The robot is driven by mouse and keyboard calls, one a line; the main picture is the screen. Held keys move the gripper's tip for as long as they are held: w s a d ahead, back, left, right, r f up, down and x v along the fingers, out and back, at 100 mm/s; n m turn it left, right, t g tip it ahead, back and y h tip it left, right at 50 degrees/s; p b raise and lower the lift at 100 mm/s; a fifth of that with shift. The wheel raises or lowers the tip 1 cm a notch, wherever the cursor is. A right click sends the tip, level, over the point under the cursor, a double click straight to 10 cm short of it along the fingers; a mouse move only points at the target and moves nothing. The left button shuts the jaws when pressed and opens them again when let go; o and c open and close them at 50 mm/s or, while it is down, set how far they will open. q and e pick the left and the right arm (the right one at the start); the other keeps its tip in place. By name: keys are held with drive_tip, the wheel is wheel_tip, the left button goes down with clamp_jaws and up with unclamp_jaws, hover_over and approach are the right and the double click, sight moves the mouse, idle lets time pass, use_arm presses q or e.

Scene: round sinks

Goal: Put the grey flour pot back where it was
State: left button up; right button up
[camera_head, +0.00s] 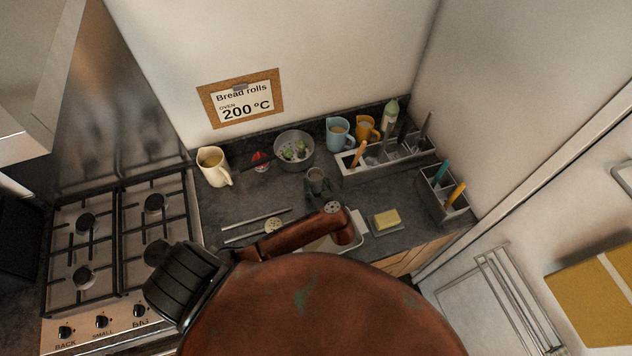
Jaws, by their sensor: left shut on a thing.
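A small grey pot (317,175), which I take to be the flour pot, is at the middle of the counter in the head view. My left gripper (318,188) is shut on it, with dark fingers at its near side and flanks. The pot looks upright, and its lower part is hidden by the gripper. I cannot tell whether it touches the counter (285,190). My reddish-brown left arm reaches up to it from the bottom of the view and covers much of the foreground. My right gripper is not in view.
A grey colander (294,149) with green pieces stands behind left, a cream jug (214,167) farther left. A blue jug (339,134), an orange mug (367,129) and a divided utensil box (388,157) stand behind right. A butter dish (385,221) is at right, a gas hob (120,245) left.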

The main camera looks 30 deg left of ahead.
use_arm(q)
drive_tip(key=shift+f, duration=0.4)
drive_tip(key=o, duration=1.4)
drive_tip(key=v, duration=1.2)
